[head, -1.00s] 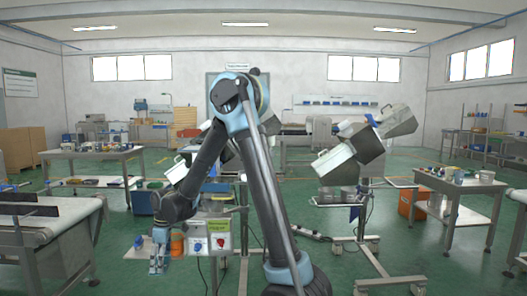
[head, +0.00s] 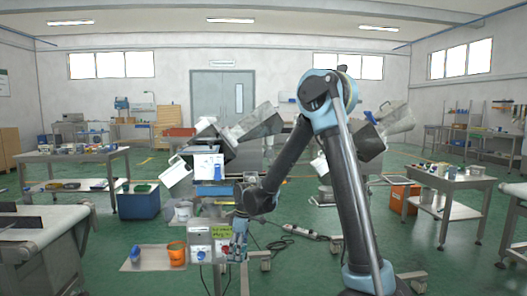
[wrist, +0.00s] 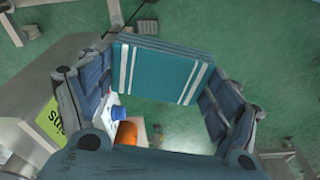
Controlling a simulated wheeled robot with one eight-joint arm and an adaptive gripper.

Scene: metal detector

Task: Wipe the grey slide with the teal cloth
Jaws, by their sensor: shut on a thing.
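My gripper (wrist: 160,78) is shut on the teal cloth (wrist: 168,68). The cloth is a folded pad with white stripes, held between the two blue-grey fingers in the wrist view. In the head view my gripper (head: 239,243) hangs low in front of the control panel; the cloth is too small to make out there. Grey metal slides angle out from the machine in the middle: one on the left (head: 256,125) and one on the right (head: 393,122). I cannot tell which is the grey slide meant. The gripper is below and apart from both.
The control panel (head: 208,241) with a yellow-green label stands beside my gripper. A workbench (head: 455,183) is on the right and a conveyor (head: 40,225) on the left. Green floor is open at front right.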

